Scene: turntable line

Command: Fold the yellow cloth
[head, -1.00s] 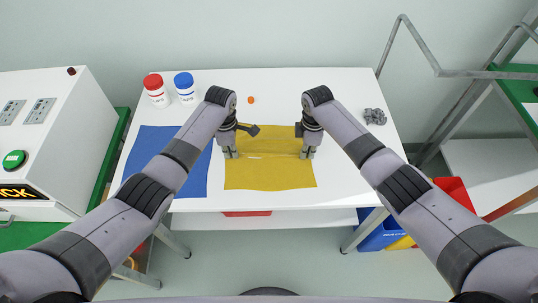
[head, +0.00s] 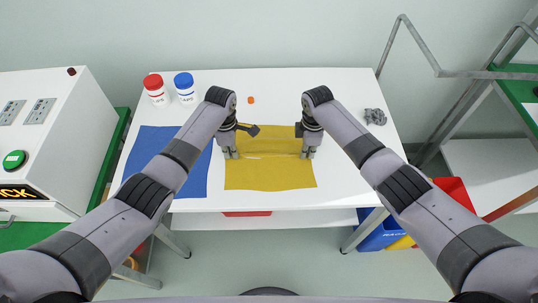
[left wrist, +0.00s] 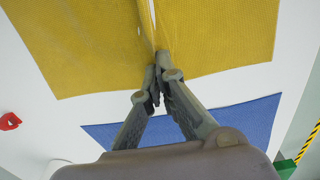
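The yellow cloth (head: 270,176) lies on the white table, with a raised crease running across it between my two grippers. My left gripper (head: 231,154) is at the cloth's left edge. In the left wrist view its fingers (left wrist: 156,82) are closed together on the edge of the yellow cloth (left wrist: 85,50), and a ridge with a small pale gap rises from them. My right gripper (head: 307,154) is at the right edge, where the crease reaches it. Its fingers look closed on the cloth there, though they are small in view.
A blue cloth (head: 142,150) lies left of the yellow one, partly under my left arm. A red-lidded jar (head: 156,92) and a blue-lidded jar (head: 186,90) stand at the back left. A small orange item (head: 251,100) and a grey crumpled lump (head: 375,117) lie further back.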

